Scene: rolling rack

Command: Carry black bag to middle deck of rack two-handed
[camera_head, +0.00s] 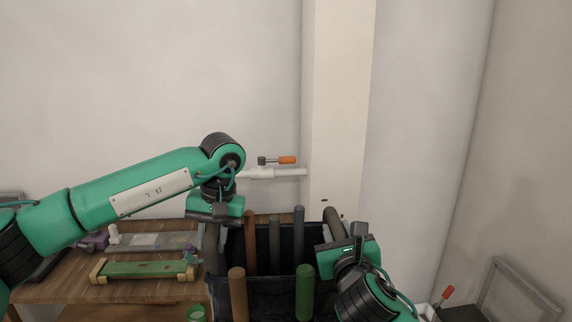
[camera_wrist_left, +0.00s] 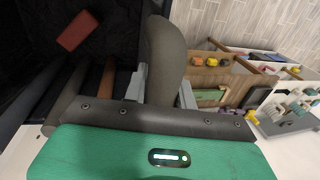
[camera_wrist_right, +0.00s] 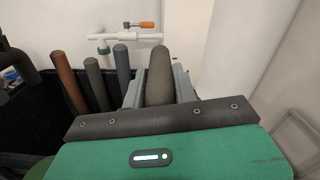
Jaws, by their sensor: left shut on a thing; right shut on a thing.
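The black bag (camera_head: 270,297) is in the lower middle of the head view, open at the top, with several coloured rolls standing in it. My left gripper (camera_head: 213,222) is shut on the bag's left padded handle (camera_wrist_left: 165,62), which lies between its fingers in the left wrist view. My right gripper (camera_head: 337,240) is shut on the right padded handle (camera_wrist_right: 159,75), seen between its fingers in the right wrist view. The bag's dark inside also shows in the left wrist view (camera_wrist_left: 35,35), with a reddish block (camera_wrist_left: 78,30) in it. The bag's underside is hidden. I cannot make out the rack's middle deck.
A wooden bench (camera_head: 60,288) at the left carries a green long-bodied tool (camera_head: 145,269) and other items. A white pipe with an orange-handled valve (camera_head: 287,160) runs along the wall behind the bag. A grey frame (camera_head: 520,293) leans at the lower right.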

